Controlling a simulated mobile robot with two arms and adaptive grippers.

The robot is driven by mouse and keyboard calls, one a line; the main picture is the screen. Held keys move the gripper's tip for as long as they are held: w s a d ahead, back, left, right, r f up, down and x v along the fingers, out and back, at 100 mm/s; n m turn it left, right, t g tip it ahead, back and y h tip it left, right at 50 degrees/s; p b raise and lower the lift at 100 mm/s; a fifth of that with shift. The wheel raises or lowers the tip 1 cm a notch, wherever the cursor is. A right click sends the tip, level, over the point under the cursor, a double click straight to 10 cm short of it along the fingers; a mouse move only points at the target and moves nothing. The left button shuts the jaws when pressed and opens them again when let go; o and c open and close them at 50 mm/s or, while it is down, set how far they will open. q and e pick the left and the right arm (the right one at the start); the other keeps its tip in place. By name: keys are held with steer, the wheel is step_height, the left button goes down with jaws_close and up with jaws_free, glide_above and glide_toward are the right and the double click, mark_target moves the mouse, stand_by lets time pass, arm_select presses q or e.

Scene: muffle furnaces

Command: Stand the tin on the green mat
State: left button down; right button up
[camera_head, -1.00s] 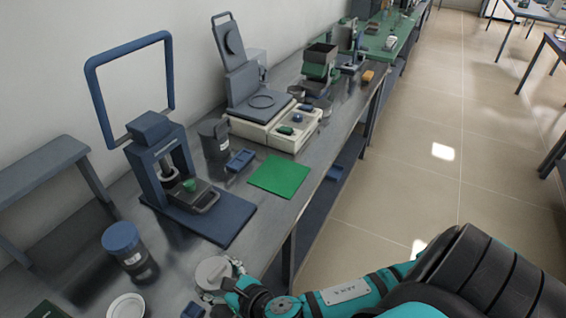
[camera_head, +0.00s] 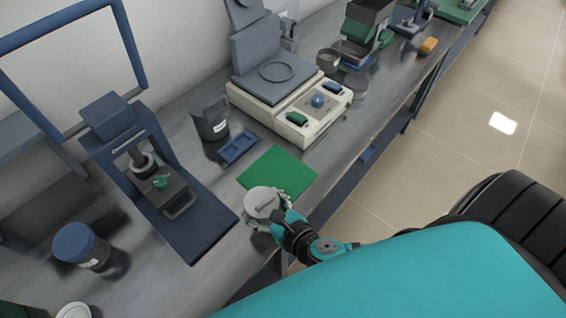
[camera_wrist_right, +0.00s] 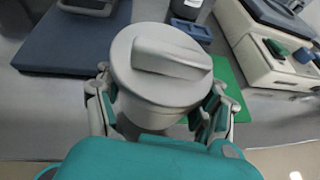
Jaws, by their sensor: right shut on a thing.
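The tin (camera_head: 262,203) is a grey round can with a lid that has a raised bar across its top. It also shows in the right wrist view (camera_wrist_right: 160,65), upright between the fingers. My right gripper (camera_head: 268,214) is shut on its sides; the wrist view shows the gripper (camera_wrist_right: 165,110) with a finger on each side of it. The green mat (camera_head: 278,174) lies flat on the bench just beyond the tin in the head view. In the wrist view the mat (camera_wrist_right: 232,90) shows behind and right of the tin. My left gripper is not in view.
A blue press (camera_head: 150,165) stands left of the tin. A small blue tray (camera_head: 237,148) and a dark grey container (camera_head: 211,122) are behind the mat. A white balance-like device (camera_head: 290,110) stands beyond it. A blue-lidded jar (camera_head: 82,246) is at the lower left.

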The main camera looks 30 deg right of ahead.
steer(key=w+d+p, duration=0.1)
steer(key=w+d, duration=0.3)
steer(key=w, duration=0.1)
steer(key=shift+d+f, duration=0.1)
steer(key=shift+d, duration=0.1)
steer(key=p, duration=0.1)
glide_above(278, 177)
steer(key=shift+s+a+f, duration=0.1)
steer(key=shift+a+f, duration=0.1)
steer(key=shift+f, duration=0.25)
steer(key=shift+d, duration=0.15)
step_height(278, 177, down, 4)
steer(key=shift+r, duration=0.15)
steer(key=shift+w, duration=0.2)
steer(key=o, duration=1.3)
